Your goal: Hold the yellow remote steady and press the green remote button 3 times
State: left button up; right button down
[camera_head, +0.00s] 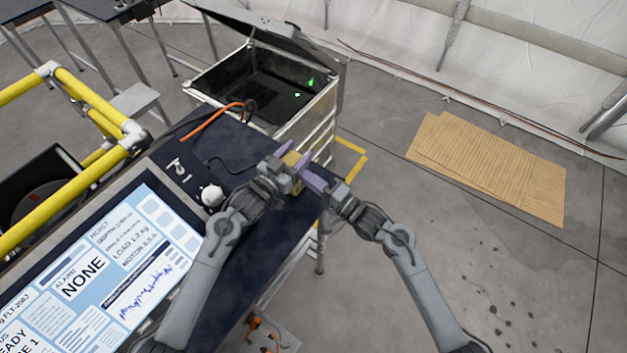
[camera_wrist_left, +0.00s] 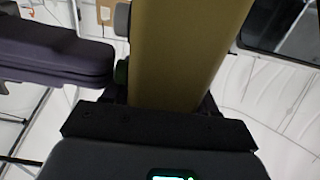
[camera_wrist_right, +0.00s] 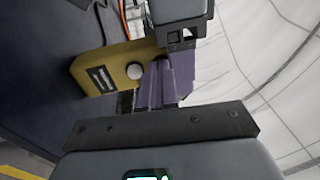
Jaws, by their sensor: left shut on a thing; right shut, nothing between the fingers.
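The yellow remote (camera_head: 291,159) is held up above the right edge of the dark table. My left gripper (camera_head: 287,165) is shut on it; its body fills the middle of the left wrist view (camera_wrist_left: 185,50). The remote's green button (camera_wrist_left: 121,72) shows in the left wrist view, with a grey button (camera_wrist_left: 122,18) beside it. My right gripper (camera_head: 315,181) is shut and empty, its purple fingertips (camera_wrist_right: 160,85) right at the button face. They cover the green button in the right wrist view; I cannot tell whether it is pressed in. A pale round button (camera_wrist_right: 134,71) stays visible there.
The dark table (camera_head: 262,232) carries a large display panel (camera_head: 110,270) and a white round knob (camera_head: 212,195). An open metal case (camera_head: 318,125) stands behind. Yellow rails (camera_head: 70,190) are at left.

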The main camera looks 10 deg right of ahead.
jog(key=v, duration=1.2)
jog(key=shift+d+f, duration=0.15)
jog(key=shift+d, duration=0.05)
dwell(0.5)
dwell(2.5)
notch_tip(320, 180, up, 2)
jog(key=w+d+m+t+h, duration=0.2)
jog(key=w+d+m+t, duration=0.1)
jog(key=t, duration=0.2)
jog(key=a+m+t+h, duration=0.1)
jog(key=m+h, duration=0.1)
jog(key=s+a+m+t+h, duration=0.1)
jog(key=a+m+h, duration=0.1)
jog(key=m+h, duration=0.1)
jog(key=a+m+t+h, duration=0.1)
jog(key=m+t+h, duration=0.1)
jog(key=m+h, duration=0.1)
jog(key=shift+s+a+f, duration=0.2)
jog(key=shift+s+f, duration=0.05)
jog(key=shift+f, duration=0.05)
jog(key=shift+w+a, duration=0.1)
jog(key=shift+w, duration=0.05)
